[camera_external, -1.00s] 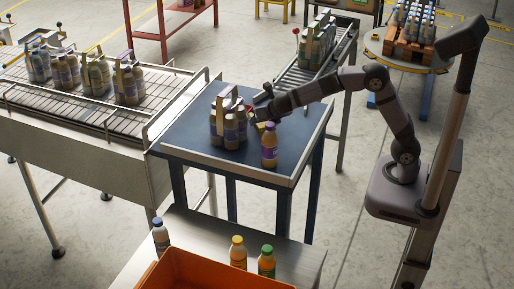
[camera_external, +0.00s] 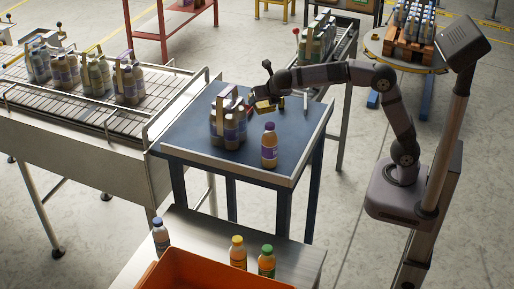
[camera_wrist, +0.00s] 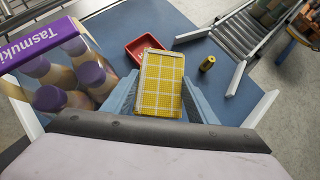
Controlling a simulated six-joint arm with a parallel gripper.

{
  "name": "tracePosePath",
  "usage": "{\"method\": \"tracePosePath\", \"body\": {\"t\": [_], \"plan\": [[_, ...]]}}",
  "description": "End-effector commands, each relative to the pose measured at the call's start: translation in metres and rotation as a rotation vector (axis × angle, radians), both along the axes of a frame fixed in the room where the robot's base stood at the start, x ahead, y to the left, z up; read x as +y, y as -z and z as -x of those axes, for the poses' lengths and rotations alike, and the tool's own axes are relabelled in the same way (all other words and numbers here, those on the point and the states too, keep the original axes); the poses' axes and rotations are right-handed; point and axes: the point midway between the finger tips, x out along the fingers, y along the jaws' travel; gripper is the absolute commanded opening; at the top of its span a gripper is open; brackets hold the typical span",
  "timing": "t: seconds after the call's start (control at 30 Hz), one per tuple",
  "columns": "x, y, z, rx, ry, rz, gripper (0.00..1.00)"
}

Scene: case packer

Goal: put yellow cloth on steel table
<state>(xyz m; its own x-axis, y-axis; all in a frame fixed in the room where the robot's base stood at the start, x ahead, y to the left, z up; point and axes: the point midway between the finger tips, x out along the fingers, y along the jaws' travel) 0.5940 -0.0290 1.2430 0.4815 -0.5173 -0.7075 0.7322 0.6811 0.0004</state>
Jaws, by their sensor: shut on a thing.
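The yellow cloth (camera_wrist: 161,80) is a folded, yellow-and-white checked pad. It sits between the two fingers of my gripper (camera_external: 266,94), which is shut on it above the blue-topped table (camera_external: 207,163). In the external view the cloth (camera_external: 263,106) is a small yellow patch under my gripper. The steel table (camera_external: 196,229) is the bare metal surface at the front, apart from the blue-topped table. My gripper is well behind it.
A bottle pack (camera_external: 229,125) and a purple-capped bottle (camera_external: 269,148) stand on the blue top. On the steel table are an orange crate (camera_external: 212,268) and three bottles.

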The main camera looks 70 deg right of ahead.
Motion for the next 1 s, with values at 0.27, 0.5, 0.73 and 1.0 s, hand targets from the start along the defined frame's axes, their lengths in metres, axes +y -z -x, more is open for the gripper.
{"method": "tracePosePath", "body": {"t": [0.27, 0.5, 0.73, 1.0], "plan": [[0.044, -0.047, 0.009, -0.004, 0.069, -0.001, 0.27], [0.109, -0.079, 0.024, 0.003, 0.069, 0.001, 0.27], [0.184, -0.069, 0.021, 0.000, -0.066, 0.000, 0.27], [0.242, -0.002, -0.006, 0.005, -0.310, 0.003, 0.27]]}}
